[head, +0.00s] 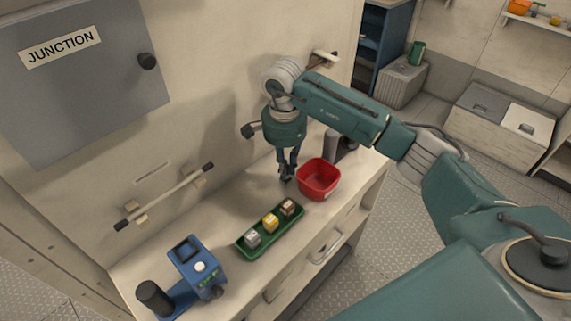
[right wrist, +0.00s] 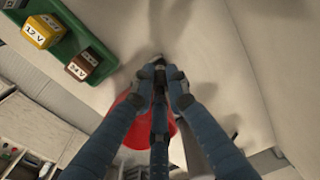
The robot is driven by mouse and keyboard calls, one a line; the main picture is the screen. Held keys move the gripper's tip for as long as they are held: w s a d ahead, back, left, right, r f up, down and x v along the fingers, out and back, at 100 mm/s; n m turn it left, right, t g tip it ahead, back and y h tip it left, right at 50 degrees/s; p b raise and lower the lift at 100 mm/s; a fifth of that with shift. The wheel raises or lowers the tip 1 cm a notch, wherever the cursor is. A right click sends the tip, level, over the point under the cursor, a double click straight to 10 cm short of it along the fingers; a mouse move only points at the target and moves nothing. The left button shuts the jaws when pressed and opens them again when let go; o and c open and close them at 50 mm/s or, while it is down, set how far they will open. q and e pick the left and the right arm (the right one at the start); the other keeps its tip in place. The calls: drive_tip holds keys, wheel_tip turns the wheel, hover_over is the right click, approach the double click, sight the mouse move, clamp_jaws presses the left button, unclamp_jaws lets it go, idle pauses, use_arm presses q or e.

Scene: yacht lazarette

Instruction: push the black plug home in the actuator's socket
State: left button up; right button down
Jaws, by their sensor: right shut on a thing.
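My right gripper (head: 287,179) points down over the counter, just left of the red bowl. In the right wrist view its fingertips (right wrist: 161,74) are shut on a small dark piece (right wrist: 158,61), which looks like the black plug. The fingers hide most of it, and I cannot tell if it touches anything below. I cannot make out a socket for certain in either view. A dark grey upright cylinder (head: 333,141) stands behind the red bowl, partly hidden by my arm; I cannot tell if it is the actuator. My left gripper is not in view.
The red bowl (head: 318,180) stands close to the right gripper. A green tray (head: 262,250) holds a grey, a yellow and a brown labelled block. A blue device (head: 190,268) with a black cylinder stands at the counter's left end. A rail (head: 165,197) runs along the wall.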

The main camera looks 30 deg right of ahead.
drive_tip(key=shift+f, duration=0.1)
drive_tip(key=c, duration=2)
unclamp_jaws()
